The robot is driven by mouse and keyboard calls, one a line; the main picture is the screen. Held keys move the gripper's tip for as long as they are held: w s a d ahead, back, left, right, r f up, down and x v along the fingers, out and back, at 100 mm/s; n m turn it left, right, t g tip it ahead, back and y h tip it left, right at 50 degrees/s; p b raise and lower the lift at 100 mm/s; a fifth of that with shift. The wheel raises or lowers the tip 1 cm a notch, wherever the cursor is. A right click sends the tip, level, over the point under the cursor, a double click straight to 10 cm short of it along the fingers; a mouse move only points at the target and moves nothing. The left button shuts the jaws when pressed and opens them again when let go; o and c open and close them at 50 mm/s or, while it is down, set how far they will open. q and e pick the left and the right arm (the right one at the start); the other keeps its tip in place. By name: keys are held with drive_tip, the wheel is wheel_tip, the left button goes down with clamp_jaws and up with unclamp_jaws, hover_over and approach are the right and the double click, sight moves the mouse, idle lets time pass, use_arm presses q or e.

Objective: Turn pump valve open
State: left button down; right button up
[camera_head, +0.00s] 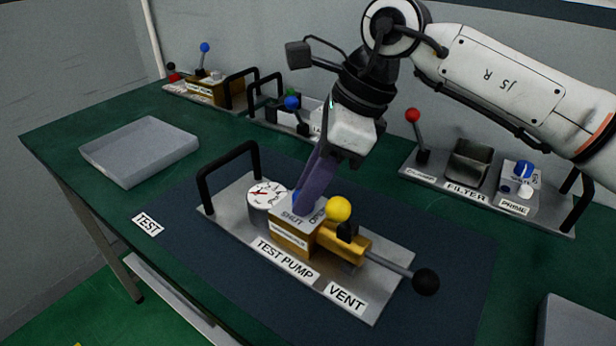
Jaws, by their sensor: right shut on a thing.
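The test pump (285,240) stands on a metal plate on a dark mat in the middle of the bench. Its brass block carries a top plate marked SHUT and, partly hidden, another word. A blue valve handle (297,198) shows at the top of the block, mostly covered by my fingers. My right gripper (308,192) reaches down from the upper right and is shut on the blue valve handle. A yellow knob (338,208) stands close to the right of the fingers. A round gauge (266,194) sits to the left. My left gripper is not in view.
A black carry handle (228,172) rises at the plate's left end. A lever with a black ball (425,282) sticks out right. A grey tray (140,150) lies at left. The filter unit (467,160) stands at right, with a red-knobbed lever (412,116). Other units line the back.

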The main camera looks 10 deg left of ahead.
drive_tip(key=shift+r+n+g+p, duration=0.2)
drive_tip(key=shift+n+g+p, duration=0.3)
drive_tip(key=shift+n, duration=0.4)
drive_tip(key=shift+w+a+n+p, duration=0.1)
drive_tip(key=shift+n+p, duration=0.55)
drive_tip(key=shift+n, duration=0.35)
drive_tip(key=n+g+p, duration=0.1)
drive_tip(key=n, duration=0.1)
drive_tip(key=shift+w+n+h+p, duration=0.1)
drive_tip(key=shift+n+h+p, duration=0.2)
drive_tip(key=shift+h+p, duration=0.1)
drive_tip(key=n+g+h+p, duration=0.1)
drive_tip(key=n, duration=0.2)
drive_tip(key=shift+a+p, duration=0.15)
drive_tip(key=shift+p, duration=0.25)
drive_tip(key=shift+f+n+g+h+p, duration=0.1)
drive_tip(key=shift+n+g+h+p, duration=0.3)
drive_tip(key=shift+n, duration=0.5)
drive_tip(key=shift+w, duration=0.1)
drive_tip(key=o, duration=1.1)
drive_tip(key=shift+f, duration=0.1)
